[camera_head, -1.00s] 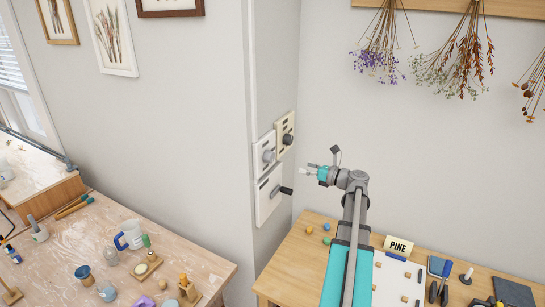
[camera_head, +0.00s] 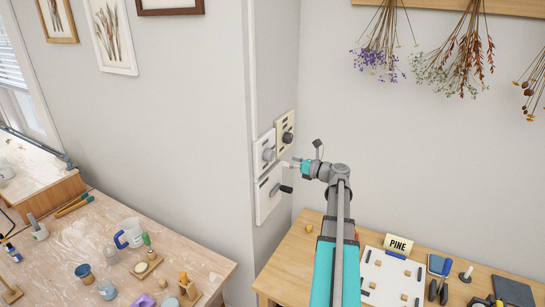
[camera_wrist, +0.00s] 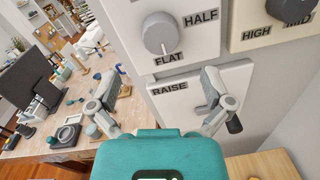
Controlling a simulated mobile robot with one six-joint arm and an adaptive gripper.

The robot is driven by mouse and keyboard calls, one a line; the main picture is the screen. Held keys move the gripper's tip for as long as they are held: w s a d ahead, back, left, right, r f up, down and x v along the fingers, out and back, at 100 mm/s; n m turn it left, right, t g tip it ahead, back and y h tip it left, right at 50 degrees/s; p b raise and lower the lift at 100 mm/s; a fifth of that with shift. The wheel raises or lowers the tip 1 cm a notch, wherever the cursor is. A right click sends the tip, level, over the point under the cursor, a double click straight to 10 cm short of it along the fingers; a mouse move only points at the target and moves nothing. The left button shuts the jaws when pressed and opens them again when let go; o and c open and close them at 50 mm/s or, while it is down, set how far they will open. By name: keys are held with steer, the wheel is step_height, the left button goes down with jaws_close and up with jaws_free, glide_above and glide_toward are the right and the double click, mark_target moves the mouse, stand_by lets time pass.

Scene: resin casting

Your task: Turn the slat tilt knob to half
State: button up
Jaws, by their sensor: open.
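The slat tilt knob (camera_wrist: 160,33) is a round grey knob on a white wall plate (camera_wrist: 200,62), with FLAT below it and HALF to its right. Its pale mark appears to point down toward FLAT. In the head view the knob (camera_head: 269,155) sits on the side of the wall corner. My gripper (camera_head: 291,166) is close to the plates, just right of the knob. In the wrist view my gripper (camera_wrist: 158,84) has its fingers spread wide and empty, below the knob and apart from it.
A cream plate with a black knob (camera_head: 288,139) marked HIGH and MID is at the upper right. Below is a white RAISE plate (camera_head: 264,205) with a dark handle (camera_head: 285,190). A cluttered workbench (camera_head: 205,262) stands left, a wooden table (camera_head: 279,264) below my arm.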

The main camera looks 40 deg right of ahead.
mark_target(273, 155)
steer(key=x, duration=0.7)
steer(key=shift+w+a, duration=0.1)
steer(key=shift+w, duration=0.2)
steer(key=c, duration=1.1)
steer(key=shift+c, duration=0.2)
